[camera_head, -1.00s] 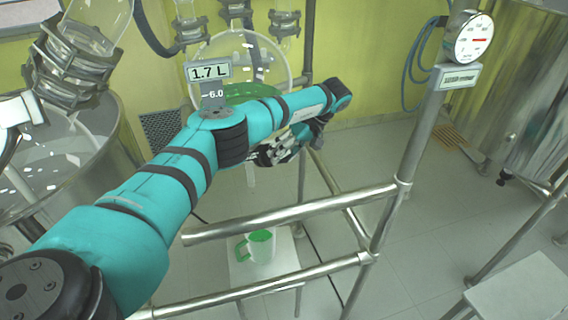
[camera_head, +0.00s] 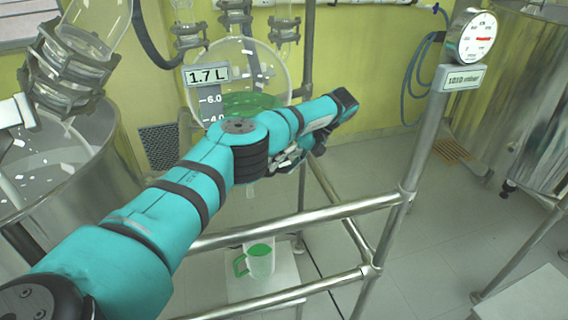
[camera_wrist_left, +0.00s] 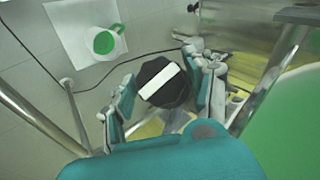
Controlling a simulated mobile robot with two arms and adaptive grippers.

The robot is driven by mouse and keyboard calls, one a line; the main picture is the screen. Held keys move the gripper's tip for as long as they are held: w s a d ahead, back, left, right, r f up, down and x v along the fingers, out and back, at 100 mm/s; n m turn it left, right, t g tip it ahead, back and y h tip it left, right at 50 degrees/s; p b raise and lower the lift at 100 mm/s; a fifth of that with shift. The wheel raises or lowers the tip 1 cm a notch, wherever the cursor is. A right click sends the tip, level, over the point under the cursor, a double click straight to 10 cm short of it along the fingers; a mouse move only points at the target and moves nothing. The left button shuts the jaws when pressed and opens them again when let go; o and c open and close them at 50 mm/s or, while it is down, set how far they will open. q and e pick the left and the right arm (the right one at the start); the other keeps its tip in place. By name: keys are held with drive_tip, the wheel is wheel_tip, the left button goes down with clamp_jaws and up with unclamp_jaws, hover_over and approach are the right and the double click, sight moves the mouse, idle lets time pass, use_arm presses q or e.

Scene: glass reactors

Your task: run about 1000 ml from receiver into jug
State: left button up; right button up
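The receiver (camera_head: 276,82) is a round glass vessel at the back, with green liquid low in it and a tag reading 1.7 L (camera_head: 207,76). The jug (camera_head: 258,262) stands below it on a white platform (camera_head: 284,281); green liquid shows inside, also in the left wrist view (camera_wrist_left: 103,42). My left gripper (camera_head: 290,160) is under the receiver, partly behind my own arm. In the left wrist view its fingers (camera_wrist_left: 165,88) stand either side of a black knob (camera_wrist_left: 158,92) with a white bar. Whether they touch it is unclear. My right gripper is out of view.
A steel tube frame (camera_head: 300,222) crosses in front of the jug. A dial gauge (camera_head: 471,37) with a mbar display (camera_head: 463,78) is on its right post. Metal vessels stand at left (camera_head: 75,190) and right (camera_head: 510,95).

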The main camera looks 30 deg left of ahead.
use_arm(q)
drive_tip(key=shift+o, duration=1.4)
